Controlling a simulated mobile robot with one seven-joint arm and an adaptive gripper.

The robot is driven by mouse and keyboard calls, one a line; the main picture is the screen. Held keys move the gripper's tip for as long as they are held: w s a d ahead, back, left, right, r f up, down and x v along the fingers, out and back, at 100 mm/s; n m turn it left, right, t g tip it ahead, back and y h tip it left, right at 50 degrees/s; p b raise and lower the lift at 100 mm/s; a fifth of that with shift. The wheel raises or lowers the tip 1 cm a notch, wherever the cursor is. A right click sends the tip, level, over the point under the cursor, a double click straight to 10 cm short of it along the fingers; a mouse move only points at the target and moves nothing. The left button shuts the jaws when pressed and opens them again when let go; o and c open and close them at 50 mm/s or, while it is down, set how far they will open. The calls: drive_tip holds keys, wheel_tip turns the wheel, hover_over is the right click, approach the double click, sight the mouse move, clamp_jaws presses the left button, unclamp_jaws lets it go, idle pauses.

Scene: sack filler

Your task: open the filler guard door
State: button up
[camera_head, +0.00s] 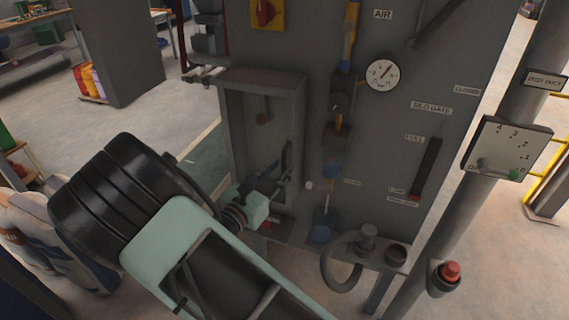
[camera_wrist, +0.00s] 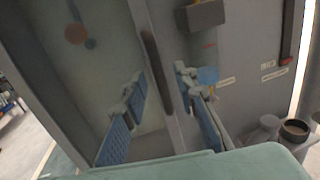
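The guard door (camera_head: 237,130) is a grey frame with a see-through panel on the front of the grey filler cabinet. It appears closed. Its dark upright handle (camera_head: 288,156) is on the right side of the door; the handle also shows in the wrist view (camera_wrist: 152,65). My gripper (camera_head: 282,178) is at the lower part of the handle. In the wrist view my gripper (camera_wrist: 160,88) has its blue-padded fingers spread, one on each side of the handle bar, with visible gaps. Contact with the handle cannot be made out.
A spout with a curved hose (camera_head: 335,265) and a dark cup (camera_head: 396,254) stand on a ledge right of the door. A post carries a dial plate (camera_head: 507,150) and a red button (camera_head: 450,271). Open floor lies left of the cabinet.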

drive_tip(key=shift+x, duration=1.35)
drive_tip(key=shift+c, duration=0.7)
clamp_jaws()
